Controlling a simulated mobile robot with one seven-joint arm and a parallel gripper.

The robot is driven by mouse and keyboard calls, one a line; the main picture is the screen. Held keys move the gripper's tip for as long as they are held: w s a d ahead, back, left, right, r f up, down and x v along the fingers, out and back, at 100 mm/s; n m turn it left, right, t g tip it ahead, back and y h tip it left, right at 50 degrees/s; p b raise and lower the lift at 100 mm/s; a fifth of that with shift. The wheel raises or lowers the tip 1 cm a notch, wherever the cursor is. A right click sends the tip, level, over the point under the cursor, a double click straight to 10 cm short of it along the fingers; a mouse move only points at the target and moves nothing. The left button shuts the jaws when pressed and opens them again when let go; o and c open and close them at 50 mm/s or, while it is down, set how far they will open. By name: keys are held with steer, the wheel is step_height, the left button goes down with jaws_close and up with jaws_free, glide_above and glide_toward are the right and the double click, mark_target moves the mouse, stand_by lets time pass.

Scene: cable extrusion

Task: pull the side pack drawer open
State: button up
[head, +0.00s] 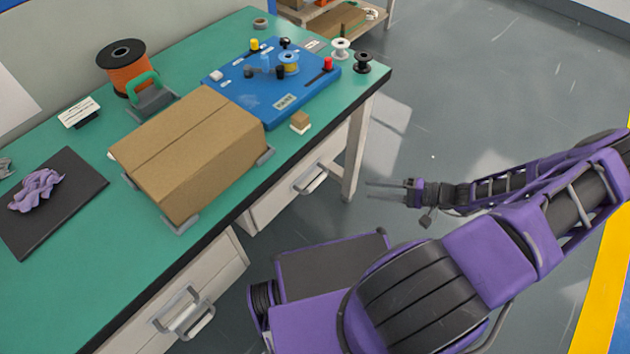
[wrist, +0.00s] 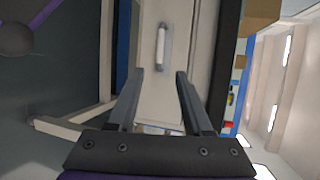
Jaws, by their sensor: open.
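A pale drawer (head: 272,208) with a silver bar handle (head: 313,180) is under the green bench, below the cardboard box. Its front looks closed. In the wrist view a pale drawer front (wrist: 183,22) with a bar handle (wrist: 161,46) is straight ahead, just beyond the fingertips; the handle runs upright in that picture. My gripper (head: 368,191) is open and empty, to the right of the drawer, its fingers pointing left toward it. In the wrist view both fingers (wrist: 160,73) are spread wide and apart from the handle. No label can be read on the drawer.
Another drawer unit (head: 228,268) with two handles (head: 180,312) stands at the lower left. A bench leg (head: 358,145) stands near the drawer. The cardboard box (head: 190,150) and blue board (head: 275,82) are on the bench (head: 60,285). Grey floor (head: 440,120) is clear beyond my arm.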

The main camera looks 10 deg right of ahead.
mark_target(319, 183)
steer(key=b+x, duration=0.1)
steer(key=x, duration=1.6)
steer(key=shift+a, duration=0.15)
jaws_close()
stand_by(0.8)
